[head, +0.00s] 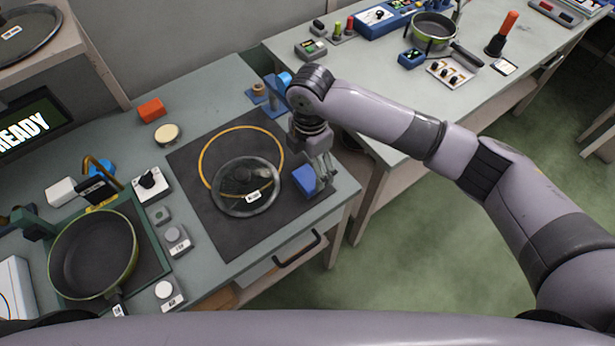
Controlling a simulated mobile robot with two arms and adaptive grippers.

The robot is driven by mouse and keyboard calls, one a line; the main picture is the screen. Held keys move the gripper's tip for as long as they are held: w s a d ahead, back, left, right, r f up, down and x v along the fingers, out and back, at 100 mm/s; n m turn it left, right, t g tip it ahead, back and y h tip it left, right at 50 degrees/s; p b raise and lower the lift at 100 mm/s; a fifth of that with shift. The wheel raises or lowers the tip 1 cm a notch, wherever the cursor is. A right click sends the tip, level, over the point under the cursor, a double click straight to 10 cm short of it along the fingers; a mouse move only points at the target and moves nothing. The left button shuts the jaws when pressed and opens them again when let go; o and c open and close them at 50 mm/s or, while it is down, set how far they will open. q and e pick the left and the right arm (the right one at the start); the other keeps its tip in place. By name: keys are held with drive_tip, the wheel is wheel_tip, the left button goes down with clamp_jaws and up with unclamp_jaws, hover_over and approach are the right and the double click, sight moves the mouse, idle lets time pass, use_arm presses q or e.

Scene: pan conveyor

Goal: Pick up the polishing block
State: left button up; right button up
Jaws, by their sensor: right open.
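A blue block (305,179), which looks like the polishing block, is at the right edge of the dark mat (240,237) on the near workbench. My right gripper (323,174) points down right beside it and is open. The fingers overlap the block's right side in the head view, so I cannot tell whether they touch it. A round glass lid (236,204) with a white label lies on the mat to the left of the block. My left gripper is not in view.
A yellow ring (240,128) is marked on the mat. A red block (151,109) and a round cream pad (167,134) lie behind it. A green pan (92,255) sits at the left. A drawer handle (298,248) juts from the bench front. A second bench (400,100) stands behind my right arm.

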sight(311, 175)
drive_tip(key=shift+w+d+f+p, duration=0.1)
drive_tip(key=shift+f+p, duration=0.3)
drive_tip(key=shift+f, duration=1.1)
drive_tip(key=shift+w+d+f+p, duration=0.1)
drive_tip(key=shift+f+p, duration=0.25)
drive_tip(key=shift+f, duration=1.15)
drive_tip(key=shift+c, duration=0.3)
drive_tip(key=c, duration=1.2)
